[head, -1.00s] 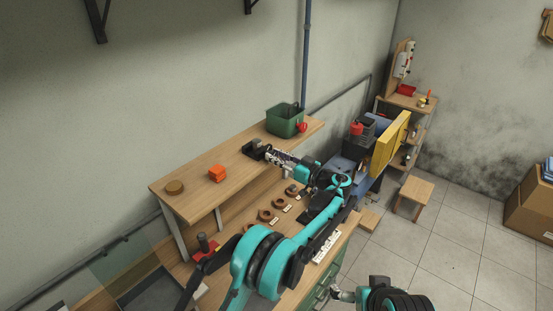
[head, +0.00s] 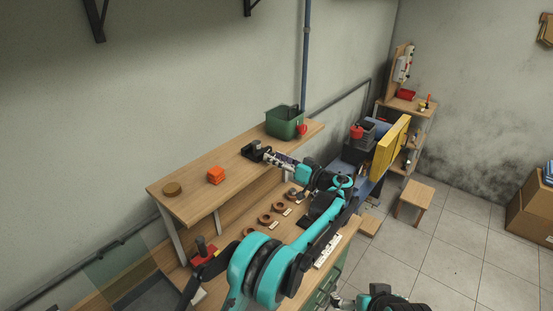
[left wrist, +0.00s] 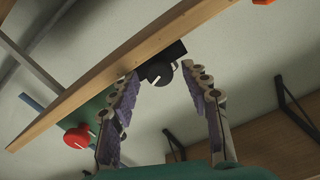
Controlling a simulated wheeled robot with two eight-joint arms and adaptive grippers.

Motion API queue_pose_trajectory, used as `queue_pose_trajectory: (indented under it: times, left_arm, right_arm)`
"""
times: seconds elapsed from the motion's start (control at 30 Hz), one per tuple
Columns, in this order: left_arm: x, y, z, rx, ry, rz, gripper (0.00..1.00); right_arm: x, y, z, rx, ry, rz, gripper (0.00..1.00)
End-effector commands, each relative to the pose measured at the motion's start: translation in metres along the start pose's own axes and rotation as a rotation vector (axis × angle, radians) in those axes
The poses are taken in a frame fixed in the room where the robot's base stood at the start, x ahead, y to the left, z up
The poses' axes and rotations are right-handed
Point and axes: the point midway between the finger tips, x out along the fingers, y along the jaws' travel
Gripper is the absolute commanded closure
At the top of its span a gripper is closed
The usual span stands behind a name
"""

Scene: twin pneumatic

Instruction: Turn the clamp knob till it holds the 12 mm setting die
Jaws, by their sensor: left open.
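The black clamp (head: 250,152) sits on the upper wooden shelf, left of the green bin. A small grey cylinder (head: 257,145) shows at it; I cannot tell whether this is the setting die. In the left wrist view the dark round clamp knob (left wrist: 158,73) with a white line faces me at the black clamp block (left wrist: 165,56). My left gripper (head: 268,157) is open in front of the clamp. In the left wrist view its fingers (left wrist: 160,78) stand on either side of the knob, with gaps on both sides. My right gripper (head: 339,300) is low at the bottom, apart from the bench.
The green bin (head: 284,124) with a red round part (head: 302,130) stands right of the clamp. An orange block (head: 215,175) and a brown disc (head: 172,189) lie left on the shelf. Several brown rings (head: 264,219) lie on the bench below.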

Motion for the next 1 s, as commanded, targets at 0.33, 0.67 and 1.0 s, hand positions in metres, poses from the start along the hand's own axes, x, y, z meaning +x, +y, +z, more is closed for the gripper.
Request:
queue_pose_trajectory:
  times: [0.33, 0.67, 1.0]
  left_arm:
    - [-0.057, 0.001, 0.000, 0.000, 0.002, 0.005, 0.53]
    - [-0.112, 0.001, 0.000, 0.000, 0.001, 0.002, 0.53]
    - [-0.120, 0.000, 0.000, 0.000, 0.000, 0.000, 0.53]
  right_arm:
    - [0.000, 0.000, 0.000, 0.000, 0.000, 0.000, 0.00]
    - [0.000, 0.000, 0.000, 0.000, 0.000, 0.000, 0.00]
    - [0.000, 0.000, 0.000, 0.000, 0.000, 0.000, 0.00]
